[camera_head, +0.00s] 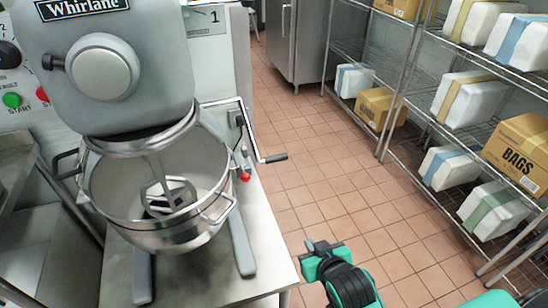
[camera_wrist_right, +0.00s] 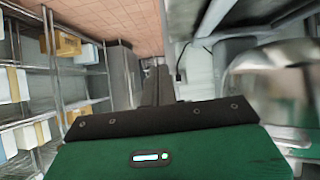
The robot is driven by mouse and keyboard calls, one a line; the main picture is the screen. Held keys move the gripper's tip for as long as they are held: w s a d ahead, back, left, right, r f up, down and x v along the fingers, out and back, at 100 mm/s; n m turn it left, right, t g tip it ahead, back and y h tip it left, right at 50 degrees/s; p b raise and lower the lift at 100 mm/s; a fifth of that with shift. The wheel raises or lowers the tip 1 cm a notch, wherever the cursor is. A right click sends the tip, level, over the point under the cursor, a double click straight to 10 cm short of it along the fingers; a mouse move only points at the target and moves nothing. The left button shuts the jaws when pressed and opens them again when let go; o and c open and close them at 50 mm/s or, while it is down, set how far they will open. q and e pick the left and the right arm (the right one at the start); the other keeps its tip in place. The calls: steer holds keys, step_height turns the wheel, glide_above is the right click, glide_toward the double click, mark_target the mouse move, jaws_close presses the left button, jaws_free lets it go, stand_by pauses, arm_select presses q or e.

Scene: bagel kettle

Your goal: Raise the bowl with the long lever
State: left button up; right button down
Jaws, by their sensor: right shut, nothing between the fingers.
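The steel mixing bowl (camera_head: 105,185) hangs under the mixer head (camera_head: 100,70) at the left of the head view, with a beater (camera_head: 170,195) inside it. The long lever (camera_head: 254,140) is a bent metal rod on the mixer's right side, ending in a dark grip (camera_head: 273,158). My right gripper (camera_head: 314,246) is shut and empty, below and to the right of the lever and apart from it. In the right wrist view my shut fingers (camera_wrist_right: 155,85) point ahead, with the blurred bowl (camera_wrist_right: 270,85) at the right. My left gripper is not in view.
The mixer stands on a steel table (camera_head: 185,265). A short lever with a red knob (camera_head: 245,175) sits near the bowl. Wire shelves (camera_head: 390,110) with boxes and wrapped packs line the right. The tiled floor (camera_head: 315,165) between is clear.

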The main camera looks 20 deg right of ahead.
steer(key=w+a+r+t, duration=0.3)
steer(key=w+r+t, duration=0.4)
steer(key=w+r, duration=0.3)
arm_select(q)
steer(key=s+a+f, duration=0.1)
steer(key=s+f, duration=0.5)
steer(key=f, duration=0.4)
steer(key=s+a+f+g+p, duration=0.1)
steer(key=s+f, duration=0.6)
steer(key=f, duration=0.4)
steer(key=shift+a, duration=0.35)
arm_select(e)
steer(key=w+f, duration=0.1)
steer(key=w, duration=1)
steer(key=shift+w+a+f, duration=0.2)
steer(key=shift+w+a, duration=0.1)
steer(key=shift+a, duration=0.05)
